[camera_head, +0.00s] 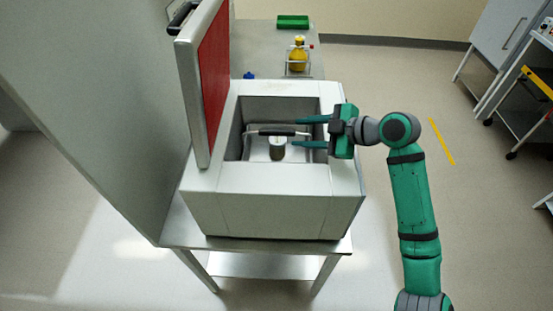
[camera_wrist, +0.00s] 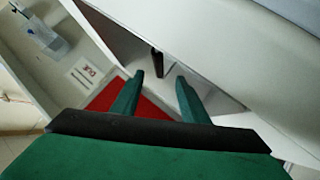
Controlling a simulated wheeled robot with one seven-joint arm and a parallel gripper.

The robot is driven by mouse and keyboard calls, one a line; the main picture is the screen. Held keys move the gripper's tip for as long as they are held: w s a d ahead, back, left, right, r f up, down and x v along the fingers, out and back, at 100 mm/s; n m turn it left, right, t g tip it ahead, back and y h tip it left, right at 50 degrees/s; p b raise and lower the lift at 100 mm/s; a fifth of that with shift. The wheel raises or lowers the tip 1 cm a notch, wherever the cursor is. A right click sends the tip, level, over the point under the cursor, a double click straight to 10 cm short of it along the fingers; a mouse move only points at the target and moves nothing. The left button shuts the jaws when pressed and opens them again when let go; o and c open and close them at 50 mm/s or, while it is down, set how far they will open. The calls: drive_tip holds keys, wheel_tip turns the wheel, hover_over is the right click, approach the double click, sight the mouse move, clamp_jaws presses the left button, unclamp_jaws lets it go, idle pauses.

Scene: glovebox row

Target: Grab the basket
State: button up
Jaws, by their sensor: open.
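The basket (camera_head: 277,132) sits inside an open white box (camera_head: 270,215); its raised handle with a dark grip shows, and much of its body is hidden in the box. A small grey cylinder (camera_head: 277,150) stands below the handle. My gripper (camera_head: 296,131) reaches in over the box's right wall, its fingers open and pointing left, close to the right end of the handle. In the wrist view my open fingers (camera_wrist: 160,78) have a dark bar, apparently the handle grip (camera_wrist: 157,61), ahead between them; contact is not visible.
The box's lid (camera_head: 203,85), red inside, stands upright on the left. The box rests on a metal table (camera_head: 345,243). A yellow flask (camera_head: 298,57) in a wire holder and a green tray (camera_head: 293,22) stand on the bench behind.

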sight(280, 132)
drive_tip(key=shift+x, duration=3.65)
drive_tip(key=shift+w+r, duration=0.1)
drive_tip(key=shift+r, duration=0.05)
clamp_jaws()
